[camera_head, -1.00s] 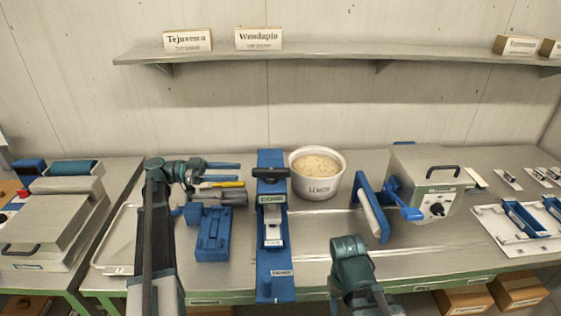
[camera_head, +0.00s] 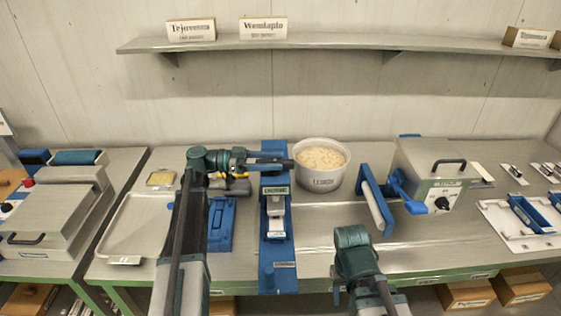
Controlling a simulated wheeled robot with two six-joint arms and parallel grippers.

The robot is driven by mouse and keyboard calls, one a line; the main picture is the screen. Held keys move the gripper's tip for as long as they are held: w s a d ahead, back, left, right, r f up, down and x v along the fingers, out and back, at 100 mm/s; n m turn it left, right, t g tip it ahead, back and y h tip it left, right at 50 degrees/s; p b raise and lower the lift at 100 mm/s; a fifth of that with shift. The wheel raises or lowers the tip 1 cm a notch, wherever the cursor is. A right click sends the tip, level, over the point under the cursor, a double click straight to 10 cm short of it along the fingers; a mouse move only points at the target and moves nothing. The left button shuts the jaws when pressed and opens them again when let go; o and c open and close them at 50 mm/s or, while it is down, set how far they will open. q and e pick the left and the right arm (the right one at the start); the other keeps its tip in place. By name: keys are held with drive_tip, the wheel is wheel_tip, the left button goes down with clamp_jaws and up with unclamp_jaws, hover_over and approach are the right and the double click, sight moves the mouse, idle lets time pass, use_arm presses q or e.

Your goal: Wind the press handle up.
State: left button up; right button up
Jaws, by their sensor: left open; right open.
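The press (camera_head: 277,250) is a tall narrow blue frame with a white labelled block (camera_head: 276,208) in its middle, standing on the bench. Its dark crossbar handle at the top is largely hidden by my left gripper (camera_head: 276,160). My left gripper comes in from the left, level, with its open fingers at the handle. I cannot tell whether they touch it. My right gripper (camera_head: 338,290) is low in front of the bench, right of the press, pointing down and mostly hidden by its own wrist; it is away from the press.
A blue-framed roller (camera_head: 375,204) and a metal box machine (camera_head: 428,177) stand right. An empty tray (camera_head: 133,232) lies left.

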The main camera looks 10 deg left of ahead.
use_arm(q)
drive_tip(key=shift+x, duration=1.2)
clamp_jaws()
